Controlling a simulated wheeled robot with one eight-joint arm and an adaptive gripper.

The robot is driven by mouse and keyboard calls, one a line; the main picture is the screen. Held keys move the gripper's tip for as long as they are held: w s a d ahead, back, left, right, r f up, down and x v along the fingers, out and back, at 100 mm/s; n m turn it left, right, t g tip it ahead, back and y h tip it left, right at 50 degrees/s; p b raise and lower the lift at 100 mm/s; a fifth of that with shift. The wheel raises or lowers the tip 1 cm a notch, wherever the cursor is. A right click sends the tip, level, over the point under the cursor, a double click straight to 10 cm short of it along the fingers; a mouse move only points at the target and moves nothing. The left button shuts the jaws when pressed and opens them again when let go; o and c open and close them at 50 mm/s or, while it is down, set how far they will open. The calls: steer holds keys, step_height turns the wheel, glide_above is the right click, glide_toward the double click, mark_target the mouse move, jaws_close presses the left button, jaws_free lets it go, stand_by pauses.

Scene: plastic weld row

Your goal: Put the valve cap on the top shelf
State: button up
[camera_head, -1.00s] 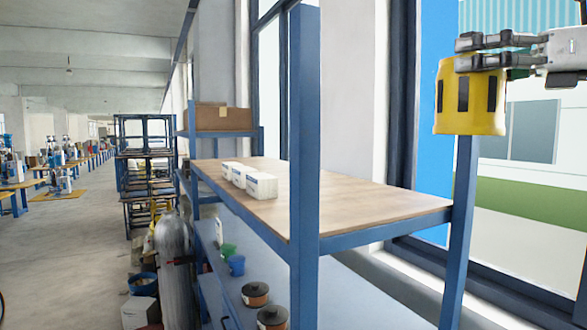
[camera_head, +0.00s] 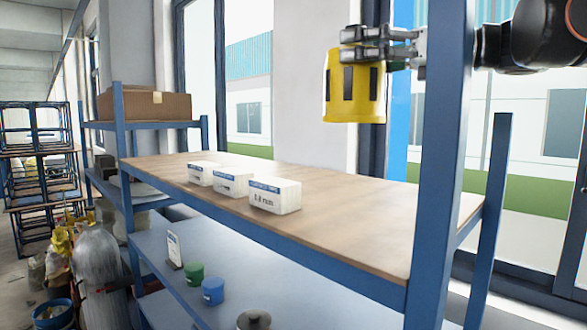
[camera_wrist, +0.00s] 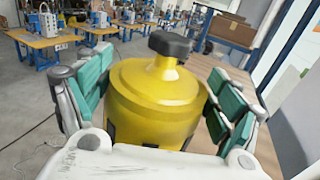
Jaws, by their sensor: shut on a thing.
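The yellow valve cap (camera_head: 354,92) has dark slots in its side and is upright in the head view. It also fills the middle of the wrist view (camera_wrist: 155,100), where a dark knob tops its neck. My gripper (camera_head: 375,45) is shut on it, with green pads on both sides of it in the wrist view. The top shelf (camera_head: 345,210) is a wooden board in a blue frame. The cap appears above the shelf in the head view, apart from its surface. The cap's far side is hidden.
Several white boxes (camera_head: 275,197) stand in a row on the top shelf; its right part is clear. A blue upright post (camera_head: 445,150) stands close to my arm. A lower shelf (camera_head: 270,285) holds green and blue cups. A cardboard box (camera_head: 143,103) sits on the rack behind.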

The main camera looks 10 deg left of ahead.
step_height(320, 180, down, 19)
steer(key=p, duration=0.2)
steer(key=shift+s+d+r+p, duration=0.15)
steer(key=shift+d+p, duration=0.15)
steer(key=shift+d, duration=0.1)
steer(key=o, duration=1.1)
